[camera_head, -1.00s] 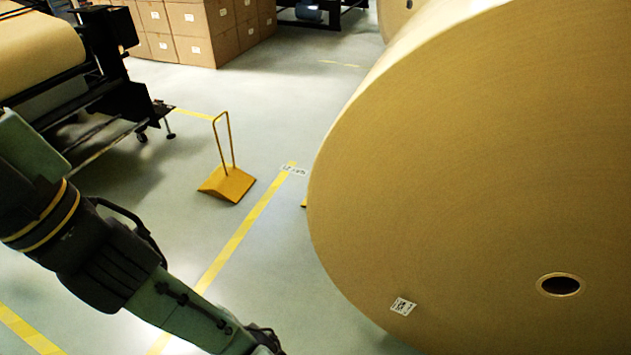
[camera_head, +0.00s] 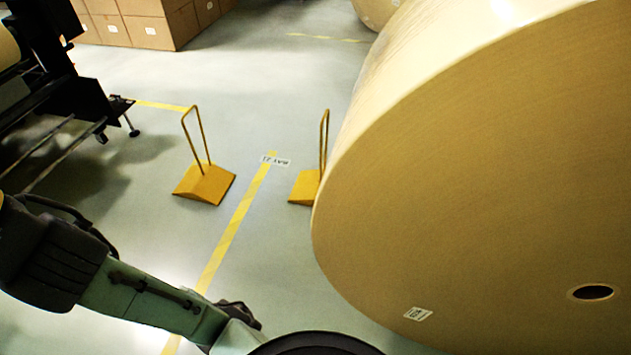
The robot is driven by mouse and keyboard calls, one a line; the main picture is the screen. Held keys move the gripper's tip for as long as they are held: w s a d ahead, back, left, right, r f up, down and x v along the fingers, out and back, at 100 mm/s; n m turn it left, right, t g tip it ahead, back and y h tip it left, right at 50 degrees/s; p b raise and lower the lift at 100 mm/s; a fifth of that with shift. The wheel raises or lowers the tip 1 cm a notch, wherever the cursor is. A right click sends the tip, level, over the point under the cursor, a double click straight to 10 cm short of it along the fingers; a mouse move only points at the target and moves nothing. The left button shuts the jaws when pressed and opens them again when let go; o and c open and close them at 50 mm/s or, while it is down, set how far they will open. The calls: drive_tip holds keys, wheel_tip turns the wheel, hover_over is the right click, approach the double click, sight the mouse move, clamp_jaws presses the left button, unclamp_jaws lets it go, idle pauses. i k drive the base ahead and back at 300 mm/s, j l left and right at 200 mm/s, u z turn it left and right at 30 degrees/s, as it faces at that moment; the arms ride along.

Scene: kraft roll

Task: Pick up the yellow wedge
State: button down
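A yellow wedge (camera_head: 205,184) with a tall looped handle stands on the floor left of the yellow floor line. A second yellow wedge (camera_head: 305,187), also with an upright handle, stands right of the line, close to the left edge of the big kraft roll. The roll partly hides this second wedge. I cannot tell whether it touches the roll. My arm reaches in from the left along the bottom, well nearer to the camera than both wedges. My gripper's fingers are not visible in the picture.
The huge kraft roll (camera_head: 480,180) fills the right side. A dark machine frame (camera_head: 70,90) stands at the left. Cardboard boxes (camera_head: 130,25) are stacked at the back. A white floor label (camera_head: 275,161) lies by the yellow line (camera_head: 232,225).

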sight(305, 191)
drive_tip(key=i+j, duration=1.9)
drive_tip(key=j, duration=0.25)
drive_tip(key=i+j+z, duration=0.15)
drive_tip(key=i+j, duration=0.2)
drive_tip(key=i+j+z, duration=0.1)
drive_tip(key=i+j, duration=0.25)
drive_tip(key=j, duration=0.3)
drive_tip(key=z, duration=1.45)
